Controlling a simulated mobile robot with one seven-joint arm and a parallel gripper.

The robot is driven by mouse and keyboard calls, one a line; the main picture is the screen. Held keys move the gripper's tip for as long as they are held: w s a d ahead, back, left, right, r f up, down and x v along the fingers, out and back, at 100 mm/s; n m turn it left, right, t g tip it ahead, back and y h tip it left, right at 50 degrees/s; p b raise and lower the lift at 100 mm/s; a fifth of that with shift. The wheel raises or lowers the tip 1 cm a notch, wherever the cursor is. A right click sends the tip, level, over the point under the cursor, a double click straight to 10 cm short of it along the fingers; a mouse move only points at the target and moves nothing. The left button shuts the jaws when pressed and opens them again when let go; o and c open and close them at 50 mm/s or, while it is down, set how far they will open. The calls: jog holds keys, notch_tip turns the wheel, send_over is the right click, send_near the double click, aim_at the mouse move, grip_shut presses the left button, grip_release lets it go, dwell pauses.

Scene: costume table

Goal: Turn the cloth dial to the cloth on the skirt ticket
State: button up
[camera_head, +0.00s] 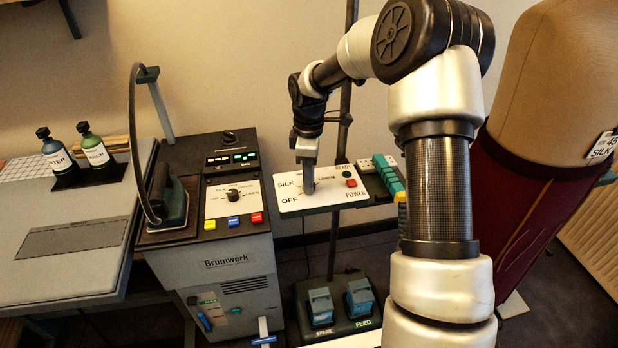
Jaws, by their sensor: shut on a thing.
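The white dial panel (330,196) in the middle has the words SILK, OFF, LINEN, READY and POWER; another label at its top is partly covered. My gripper (308,190) points down at this panel and is shut on the cloth dial. The dial's knob and pointer are hidden behind my fingers, so I cannot tell which word it points to. The skirt ticket (602,146) hangs at the right edge on the dress form and reads SILK under a number. The dark red skirt (530,215) is on that form.
A grey Bromwerk station (225,262) with its own small dial (233,194) and an iron (170,205) stands left of the panel. Two bottles (92,150) stand farther left. A pedal box (340,300) is below. Teal and white blocks (388,178) sit right of the panel.

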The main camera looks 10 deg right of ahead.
jog(key=m, duration=1.1)
dwell(0.3)
dwell(0.3)
jog(key=o, duration=1)
jog(key=shift+o, duration=0.2)
notch_tip(320, 180, up, 18)
jog(key=p, duration=0.1)
jog(key=shift+f, duration=0.2)
